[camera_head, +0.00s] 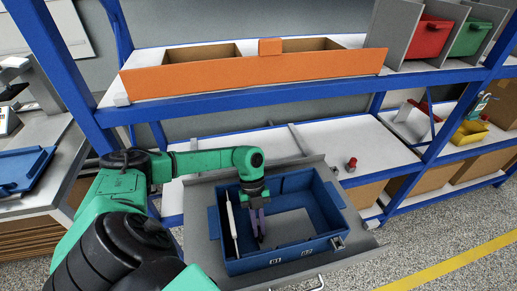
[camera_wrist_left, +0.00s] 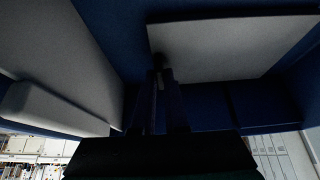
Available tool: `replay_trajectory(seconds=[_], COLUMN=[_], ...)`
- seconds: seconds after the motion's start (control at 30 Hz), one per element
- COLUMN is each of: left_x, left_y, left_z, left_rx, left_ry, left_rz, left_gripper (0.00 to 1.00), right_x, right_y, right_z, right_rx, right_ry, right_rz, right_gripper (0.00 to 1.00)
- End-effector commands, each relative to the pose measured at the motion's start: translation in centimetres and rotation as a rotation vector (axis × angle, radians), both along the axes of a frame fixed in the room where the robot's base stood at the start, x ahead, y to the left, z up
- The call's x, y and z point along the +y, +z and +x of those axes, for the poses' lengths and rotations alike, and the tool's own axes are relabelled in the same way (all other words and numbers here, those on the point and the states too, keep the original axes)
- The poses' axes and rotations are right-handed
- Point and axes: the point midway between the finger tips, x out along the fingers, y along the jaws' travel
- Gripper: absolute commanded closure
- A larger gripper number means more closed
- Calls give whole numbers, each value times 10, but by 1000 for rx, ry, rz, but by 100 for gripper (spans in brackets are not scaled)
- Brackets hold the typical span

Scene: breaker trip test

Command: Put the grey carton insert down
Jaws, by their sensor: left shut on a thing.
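The blue crate (camera_head: 325,240) with "01" and "02" on its front wall stands on a grey tray. The grey carton insert (camera_head: 290,224) is a flat grey sheet low inside it; whether it touches the floor I cannot tell. My left gripper (camera_head: 260,236) reaches down into the crate at the insert's left edge. In the left wrist view its fingers (camera_wrist_left: 164,75) are shut at a corner of the grey sheet (camera_wrist_left: 230,48). A thin pale panel (camera_head: 232,225) stands upright near the crate's left wall, apart from the fingers. My right gripper is out of view.
An orange-fronted bin (camera_head: 250,73) is on the shelf above, with a red bin (camera_head: 428,38) and a green bin (camera_head: 470,38) to its right. A small red object (camera_head: 352,164) sits on the lower shelf behind the crate. A bench with a blue tray (camera_head: 22,168) is at left.

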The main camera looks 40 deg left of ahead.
Motion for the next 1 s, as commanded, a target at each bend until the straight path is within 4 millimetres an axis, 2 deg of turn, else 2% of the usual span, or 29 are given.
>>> replay_trajectory(seconds=[0.27,0.3,0.33,0.37,0.73,1.0], left_x=[0,0,0,0,3,25], left_y=[-4,-3,-3,-3,4,50], left_z=[0,0,0,0,1,17], left_rx=[-1,-2,-2,-2,-4,-4], left_ry=[0,0,0,0,0,1], left_rz=[0,0,0,0,1,1], left_gripper=[100,77,66,59,59,59], right_x=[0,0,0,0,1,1], right_y=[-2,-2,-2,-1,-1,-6], right_z=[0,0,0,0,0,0], right_rx=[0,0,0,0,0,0], right_ry=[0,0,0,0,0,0], right_rz=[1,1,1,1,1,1], right_gripper=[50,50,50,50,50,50])
